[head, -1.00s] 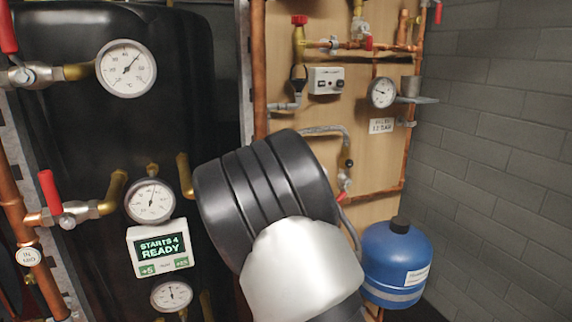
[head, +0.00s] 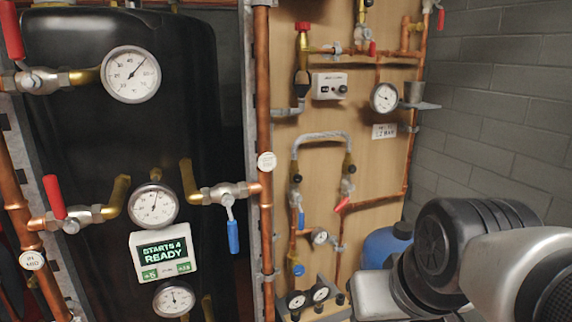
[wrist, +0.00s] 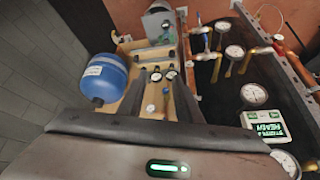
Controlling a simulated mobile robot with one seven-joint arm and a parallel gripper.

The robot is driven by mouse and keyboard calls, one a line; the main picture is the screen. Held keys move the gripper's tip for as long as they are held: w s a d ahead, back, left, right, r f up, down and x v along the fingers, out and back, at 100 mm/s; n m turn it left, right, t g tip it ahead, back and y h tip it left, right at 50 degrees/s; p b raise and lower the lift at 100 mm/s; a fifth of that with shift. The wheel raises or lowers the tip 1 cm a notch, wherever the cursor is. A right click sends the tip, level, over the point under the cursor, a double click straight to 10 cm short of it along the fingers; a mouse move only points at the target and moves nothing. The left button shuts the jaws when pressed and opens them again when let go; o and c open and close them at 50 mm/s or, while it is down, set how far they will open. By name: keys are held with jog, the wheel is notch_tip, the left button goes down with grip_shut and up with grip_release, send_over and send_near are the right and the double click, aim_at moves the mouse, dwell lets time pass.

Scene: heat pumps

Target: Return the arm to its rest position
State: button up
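My arm (head: 500,255) is folded at the lower right of the head view, in front of the blue tank. My gripper (wrist: 161,74) shows in the wrist view as two dark fingers above the hand's dark housing. The fingers stand apart, with the wooden board and small gauges visible between them. I see nothing held. The gripper's fingertips cannot be made out in the head view.
A black cylinder (head: 75,150) with gauges and a display (head: 163,255) reading "STARTS 4 READY" stands left. A blue tank (head: 380,246) is partly hidden by my arm. A grey wall (head: 500,130) is right.

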notch_tip(320, 180, up, 18)
jog(key=s+p, duration=0.2)
jog(key=p, duration=1.6)
jog(key=shift+d+m+h, duration=0.3)
jog(key=shift+d, duration=0.15)
jog(key=shift+r, duration=0.1)
dwell(4.9)
